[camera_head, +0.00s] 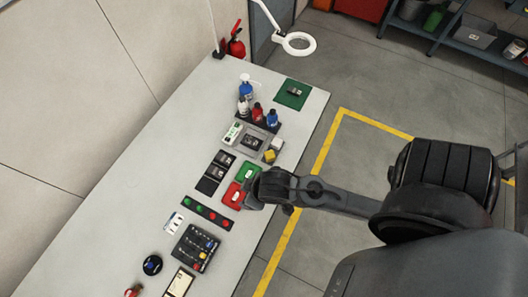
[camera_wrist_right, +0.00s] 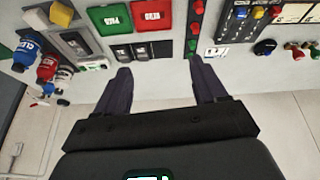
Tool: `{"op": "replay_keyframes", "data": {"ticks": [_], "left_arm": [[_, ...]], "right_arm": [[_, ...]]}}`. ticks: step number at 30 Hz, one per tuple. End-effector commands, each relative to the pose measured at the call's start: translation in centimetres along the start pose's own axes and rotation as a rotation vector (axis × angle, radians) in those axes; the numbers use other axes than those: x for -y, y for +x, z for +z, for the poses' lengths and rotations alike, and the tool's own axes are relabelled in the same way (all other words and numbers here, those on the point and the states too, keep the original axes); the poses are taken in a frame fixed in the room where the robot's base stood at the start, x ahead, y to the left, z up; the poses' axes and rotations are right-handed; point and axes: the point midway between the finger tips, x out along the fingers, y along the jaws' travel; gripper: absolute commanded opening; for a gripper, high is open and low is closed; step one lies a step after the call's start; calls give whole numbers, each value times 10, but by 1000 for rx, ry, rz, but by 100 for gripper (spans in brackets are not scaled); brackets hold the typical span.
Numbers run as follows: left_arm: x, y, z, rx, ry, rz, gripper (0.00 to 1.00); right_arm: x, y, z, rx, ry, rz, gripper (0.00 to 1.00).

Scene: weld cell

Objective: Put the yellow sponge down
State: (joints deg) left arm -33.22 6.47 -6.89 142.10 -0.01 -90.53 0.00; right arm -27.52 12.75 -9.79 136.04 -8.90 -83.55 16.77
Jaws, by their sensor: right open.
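The yellow sponge (camera_head: 269,156) is a small yellow block near the right edge of the bench, just below a whitish block. It also shows at the top left of the wrist view (camera_wrist_right: 61,13), apart from my fingers. My right gripper (camera_wrist_right: 160,66) is open with nothing between its fingers. In the head view the end of my right arm hangs over the bench beside the red mat, below the sponge in the picture, and hides part of the bench edge. My left gripper is not in view.
The bench (camera_head: 110,190) holds a green mat (camera_head: 249,171), a red mat (camera_head: 233,196), black trays (camera_head: 208,186), a button strip (camera_head: 207,213) and a control panel (camera_head: 195,247). Bottles (camera_head: 257,113) stand farther up. The left side of the bench is clear.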

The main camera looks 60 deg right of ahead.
Motion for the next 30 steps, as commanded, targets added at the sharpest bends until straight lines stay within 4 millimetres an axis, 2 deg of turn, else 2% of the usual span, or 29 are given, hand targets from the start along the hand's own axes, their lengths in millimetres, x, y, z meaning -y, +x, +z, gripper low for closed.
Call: {"op": "replay_keyframes", "data": {"ticks": [3, 8, 20, 23, 30], "left_arm": [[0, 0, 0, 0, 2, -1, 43], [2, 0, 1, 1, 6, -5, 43], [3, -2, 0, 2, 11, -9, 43], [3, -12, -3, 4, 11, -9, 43], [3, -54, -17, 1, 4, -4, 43]], "right_arm": [[-5, -18, 19, 56, -5, -9, 71], [-9, -30, 32, 94, -19, -19, 71], [-10, -34, 32, 99, -25, -21, 71], [-10, -43, 28, 99, -26, -21, 71], [-12, -83, 10, 98, -26, -21, 71]]}}
